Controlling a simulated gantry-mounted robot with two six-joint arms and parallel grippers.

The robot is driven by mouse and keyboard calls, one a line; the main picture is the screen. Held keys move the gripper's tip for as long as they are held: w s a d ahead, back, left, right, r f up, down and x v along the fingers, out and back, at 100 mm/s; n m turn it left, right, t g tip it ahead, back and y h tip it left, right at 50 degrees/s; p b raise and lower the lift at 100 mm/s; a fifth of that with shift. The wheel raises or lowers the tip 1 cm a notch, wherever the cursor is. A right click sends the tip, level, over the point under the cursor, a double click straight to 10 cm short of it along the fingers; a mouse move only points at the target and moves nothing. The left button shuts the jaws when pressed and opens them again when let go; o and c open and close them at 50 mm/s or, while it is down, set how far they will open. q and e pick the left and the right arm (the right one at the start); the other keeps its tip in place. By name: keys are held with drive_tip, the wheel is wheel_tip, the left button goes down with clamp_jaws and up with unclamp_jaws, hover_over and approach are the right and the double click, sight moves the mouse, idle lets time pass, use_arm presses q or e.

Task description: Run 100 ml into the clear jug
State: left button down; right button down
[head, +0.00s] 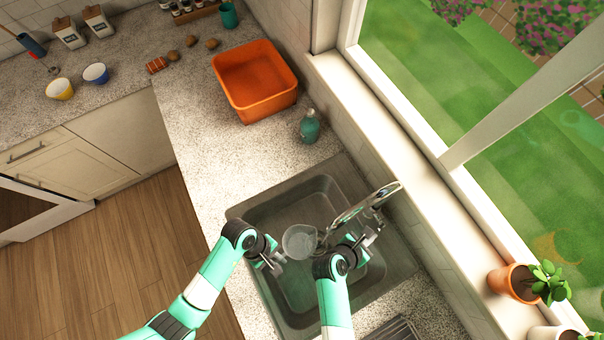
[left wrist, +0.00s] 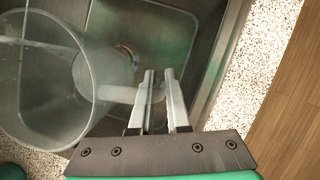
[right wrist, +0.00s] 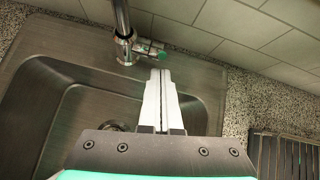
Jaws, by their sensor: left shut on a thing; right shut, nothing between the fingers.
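The clear jug (head: 299,242) is held over the sink (head: 262,212), close to the tap (head: 362,206). My left gripper (head: 279,263) is shut on the jug's handle; the left wrist view shows the jug (left wrist: 40,85) at the left and its handle running to the fingers (left wrist: 160,75). Any water level in it cannot be read. My right gripper (head: 360,242) is beside the tap, shut and empty. In the right wrist view its fingertips (right wrist: 160,72) point at the tap's base and green-marked lever (right wrist: 150,50); whether they touch cannot be told.
A teal soap bottle (head: 310,127) and an orange basin (head: 254,79) stand on the counter beyond the sink. A potted plant (head: 515,284) sits on the sill at right. A drain rack (head: 396,332) lies near the front.

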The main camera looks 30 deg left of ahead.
drive_tip(key=shift+w+r, duration=0.15)
drive_tip(key=shift+w, duration=0.05)
drive_tip(key=shift+w+d+r, duration=0.3)
drive_tip(key=shift+r, duration=0.05)
idle(0.4)
use_arm(q)
drive_tip(key=shift+s+a, duration=0.1)
drive_tip(key=shift+s, duration=0.1)
use_arm(e)
drive_tip(key=w+d+r, duration=0.1)
drive_tip(key=w, duration=0.1)
drive_tip(key=w+d+r, duration=0.1)
drive_tip(key=shift+w+d+r, duration=0.15)
drive_tip(key=shift+w+d, duration=0.2)
use_arm(q)
drive_tip(key=shift+s+a, duration=0.1)
use_arm(e)
drive_tip(key=shift+d, duration=0.1)
idle(0.4)
